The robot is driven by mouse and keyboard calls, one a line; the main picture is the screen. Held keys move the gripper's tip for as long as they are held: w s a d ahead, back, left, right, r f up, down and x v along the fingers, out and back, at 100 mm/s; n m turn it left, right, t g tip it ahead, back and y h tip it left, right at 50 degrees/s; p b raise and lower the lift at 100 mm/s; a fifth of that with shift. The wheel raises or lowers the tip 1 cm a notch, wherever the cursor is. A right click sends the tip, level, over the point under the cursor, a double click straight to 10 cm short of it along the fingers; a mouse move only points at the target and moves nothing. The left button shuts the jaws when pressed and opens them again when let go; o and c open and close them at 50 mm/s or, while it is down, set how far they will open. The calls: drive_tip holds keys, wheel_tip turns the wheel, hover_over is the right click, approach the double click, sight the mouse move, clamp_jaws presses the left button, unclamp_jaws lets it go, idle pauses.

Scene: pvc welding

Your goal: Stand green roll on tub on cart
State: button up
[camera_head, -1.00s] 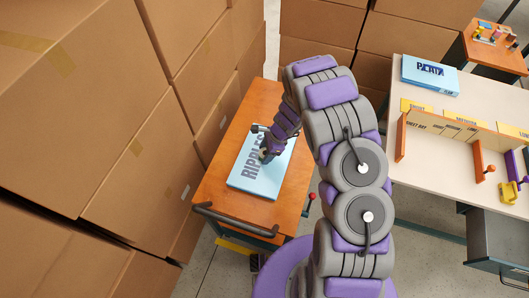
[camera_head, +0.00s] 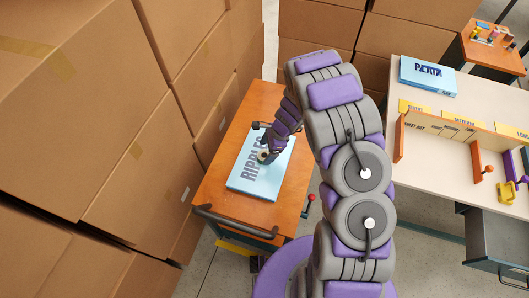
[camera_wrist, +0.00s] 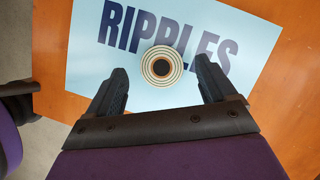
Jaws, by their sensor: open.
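A flat light-blue box marked RIPPLES (camera_head: 245,183) lies on the orange wooden top of the cart (camera_head: 215,187); it also shows in the wrist view (camera_wrist: 85,65). A small roll (camera_wrist: 162,66) with cream and brown rings and a dark centre stands end-up on the box, over the lettering. I see no green on it from above. In the head view the roll (camera_head: 263,157) is small and partly hidden by my gripper (camera_head: 268,147). In the wrist view my gripper (camera_wrist: 162,78) is open, one finger on each side of the roll, with gaps between. I cannot make out a separate tub.
Stacked cardboard boxes (camera_head: 100,100) rise close along the cart's left side. The cart has a dark handle (camera_head: 235,220) at its near end. A pale worktable (camera_head: 430,160) with a blue box (camera_head: 428,75), a wooden divider and hooks stands to the right.

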drive_tip(key=p+v, duration=0.1)
drive_tip(key=v, duration=0.7)
drive_tip(key=shift+r, duration=0.3)
drive_tip(key=s+d+r+n+h, duration=0.1)
drive_tip(key=s+r+n, duration=0.4)
drive_tip(key=r, duration=0.4)
drive_tip(key=s+d+r+n+h, duration=0.1)
drive_tip(key=s+r+n, duration=0.1)
drive_tip(key=s+r, duration=0.6)
drive_tip(key=s+d+r+n+h, duration=0.1)
drive_tip(key=s+r+n, duration=0.2)
drive_tip(key=s, duration=0.4)
drive_tip(key=s+d+r+n+g, duration=0.1)
drive_tip(key=s+r+n, duration=0.2)
drive_tip(key=s, duration=0.5)
drive_tip(key=s+d+r+n+h, duration=0.1)
drive_tip(key=s+r+n, duration=0.3)
drive_tip(key=s, duration=0.4)
drive_tip(key=shift+d+r+h, duration=0.2)
drive_tip(key=shift+d+h, duration=0.1)
drive_tip(key=shift+d, duration=0.2)
